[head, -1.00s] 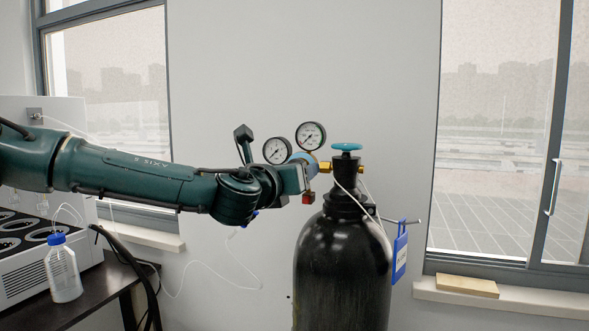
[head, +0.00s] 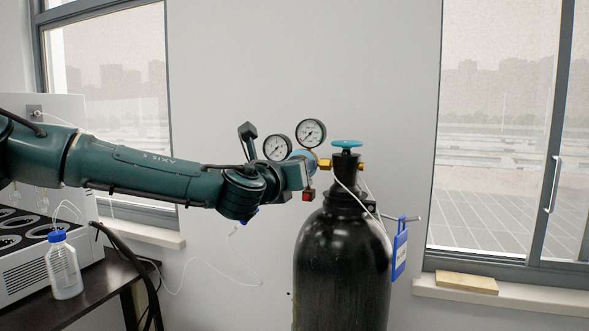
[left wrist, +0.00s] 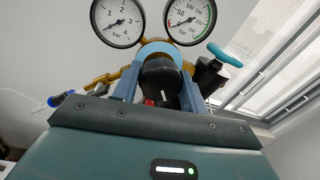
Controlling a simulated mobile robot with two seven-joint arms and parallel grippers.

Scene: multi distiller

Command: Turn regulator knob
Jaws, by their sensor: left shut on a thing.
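The regulator has two round gauges, the left gauge (head: 277,148) and the right gauge (head: 311,133), above a blue and brass body beside the black gas cylinder (head: 342,255). In the left wrist view the left gauge (left wrist: 117,20) and right gauge (left wrist: 190,18) stand above the body. My left gripper (head: 303,170) is at the regulator's front. The left wrist view shows its fingers (left wrist: 160,85) on both sides of a black regulator knob (left wrist: 160,72), shut on it. The knob is mostly hidden in the head view. My right gripper is not in view.
A teal valve wheel (head: 347,145) tops the cylinder, close to the right of the regulator. A blue tag (head: 400,252) hangs at its right. A blue-capped bottle (head: 63,268) stands on the dark table at left. Thin tubing runs along the wall.

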